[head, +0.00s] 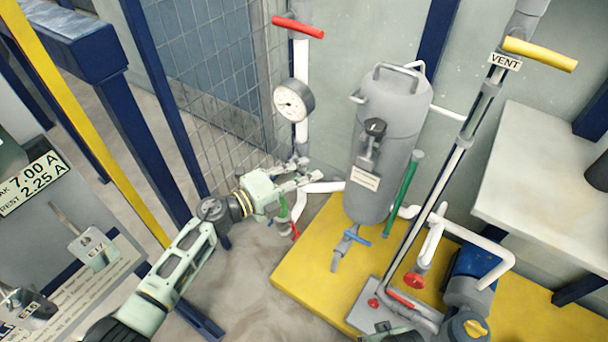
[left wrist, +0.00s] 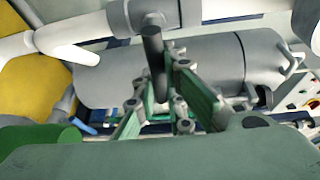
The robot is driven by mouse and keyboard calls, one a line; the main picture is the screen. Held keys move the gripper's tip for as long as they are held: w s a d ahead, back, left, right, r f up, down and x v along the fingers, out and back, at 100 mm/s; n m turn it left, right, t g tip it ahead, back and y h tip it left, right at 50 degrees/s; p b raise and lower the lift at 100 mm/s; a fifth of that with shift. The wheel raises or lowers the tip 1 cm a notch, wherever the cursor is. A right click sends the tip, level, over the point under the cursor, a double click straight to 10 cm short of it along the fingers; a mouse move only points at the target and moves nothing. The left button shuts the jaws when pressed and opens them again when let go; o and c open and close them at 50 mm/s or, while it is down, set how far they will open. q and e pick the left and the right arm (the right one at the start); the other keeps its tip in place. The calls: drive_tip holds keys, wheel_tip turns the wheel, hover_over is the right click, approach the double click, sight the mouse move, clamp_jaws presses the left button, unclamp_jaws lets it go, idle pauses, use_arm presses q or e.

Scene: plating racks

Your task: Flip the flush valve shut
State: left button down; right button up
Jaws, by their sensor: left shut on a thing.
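My left gripper (head: 308,178) is at the white pipework left of the grey tank, below the round gauge. In the left wrist view its green fingers (left wrist: 172,112) are shut on a dark grey rod-like handle (left wrist: 153,58), which comes down from a grey pipe fitting (left wrist: 150,15). In the head view my gripper hides most of this spot. A green piece (head: 283,207) and a small red piece (head: 295,231) show just below it. I see no readable flush label. A pale green part of mine, perhaps the right gripper, shows at the bottom edge of the head view.
The grey tank (head: 397,110) stands on a yellow base (head: 310,262), right of my left gripper. A gauge (head: 293,101) and a red handle (head: 298,27) are above. A vent pipe with a yellow handle (head: 540,54) and a green rod (head: 408,180) stand to the right.

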use_arm(q)
drive_tip(key=shift+a+n, duration=0.1)
drive_tip(key=shift+n, duration=0.2)
idle(0.4)
drive_tip(key=c, duration=1.8)
unclamp_jaws()
drive_tip(key=shift+c, duration=0.2)
drive_tip(key=shift+r, duration=0.1)
drive_tip(key=shift+s, duration=0.1)
drive_tip(key=v, duration=1.1)
drive_tip(key=shift+s+a, duration=0.2)
drive_tip(key=shift+a, duration=0.2)
